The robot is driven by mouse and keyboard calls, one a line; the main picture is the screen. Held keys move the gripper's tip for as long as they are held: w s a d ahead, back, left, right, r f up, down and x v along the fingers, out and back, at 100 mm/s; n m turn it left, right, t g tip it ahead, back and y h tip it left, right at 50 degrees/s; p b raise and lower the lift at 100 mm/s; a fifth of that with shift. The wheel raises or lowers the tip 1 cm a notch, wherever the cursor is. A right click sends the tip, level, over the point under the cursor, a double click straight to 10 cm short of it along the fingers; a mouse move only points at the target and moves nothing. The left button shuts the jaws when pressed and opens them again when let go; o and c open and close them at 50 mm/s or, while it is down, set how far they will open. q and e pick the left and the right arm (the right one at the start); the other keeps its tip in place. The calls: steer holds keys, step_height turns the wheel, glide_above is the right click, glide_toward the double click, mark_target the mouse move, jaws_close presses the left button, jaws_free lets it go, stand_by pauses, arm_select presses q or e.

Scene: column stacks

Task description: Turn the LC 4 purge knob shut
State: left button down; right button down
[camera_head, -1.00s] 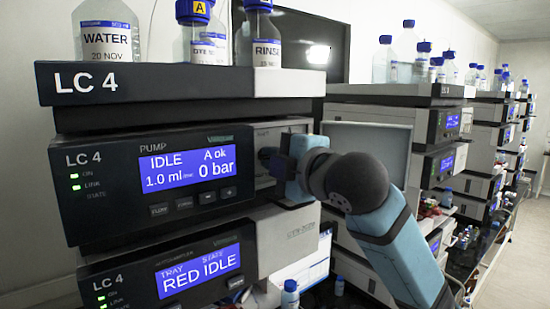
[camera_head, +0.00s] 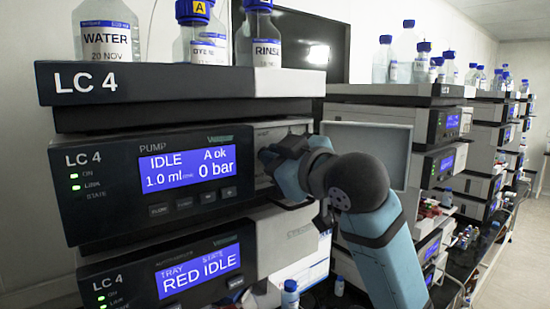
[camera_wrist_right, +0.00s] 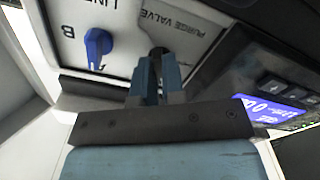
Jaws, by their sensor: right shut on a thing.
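The LC 4 pump module (camera_head: 85,185) shows "IDLE", "A ok" and "0 bar" on its blue screen (camera_head: 187,170). My right gripper (camera_head: 268,158) reaches the panel just right of that screen. In the right wrist view, the gripper (camera_wrist_right: 158,65) is shut on a small dark knob (camera_wrist_right: 158,51) beside the "PURGE VALVE" lettering. The fingers hide most of this knob, and I cannot tell its exact angle. My left gripper is not in view.
A blue selector lever (camera_wrist_right: 97,45) is left of my fingers, near the letters "LINE" and "B". The WATER (camera_head: 107,35) and RINSE (camera_head: 260,38) bottles stand on top of the stack. The autosampler (camera_head: 200,268) sits below. Other stacks recede at right.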

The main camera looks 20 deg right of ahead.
steer(key=m, duration=0.4)
steer(key=shift+m, duration=0.9)
steer(key=c, duration=1.2)
jaws_free()
